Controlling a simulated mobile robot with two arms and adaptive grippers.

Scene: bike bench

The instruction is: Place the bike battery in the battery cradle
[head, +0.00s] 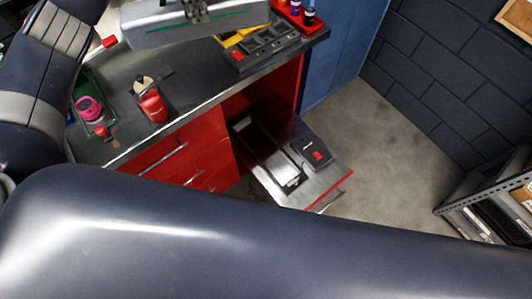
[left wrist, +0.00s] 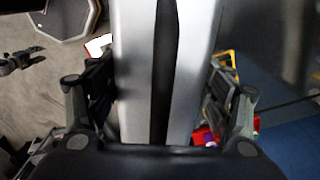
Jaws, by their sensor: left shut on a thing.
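The bike battery (head: 200,25) is a long silver block with a thin green stripe, at the top of the head view. My left gripper (head: 195,8) is shut on it and holds it up, overlapping the far part of the bench in the picture. In the left wrist view the battery (left wrist: 190,70), silver with a black band, lies between the fingers of my left gripper (left wrist: 160,105).
The dark worktop (head: 205,80) carries a red bottle (head: 152,105), a green tray (head: 82,122) and a dark organizer (head: 262,48). A shelf rack (head: 480,200) stands at right; floor between is clear.

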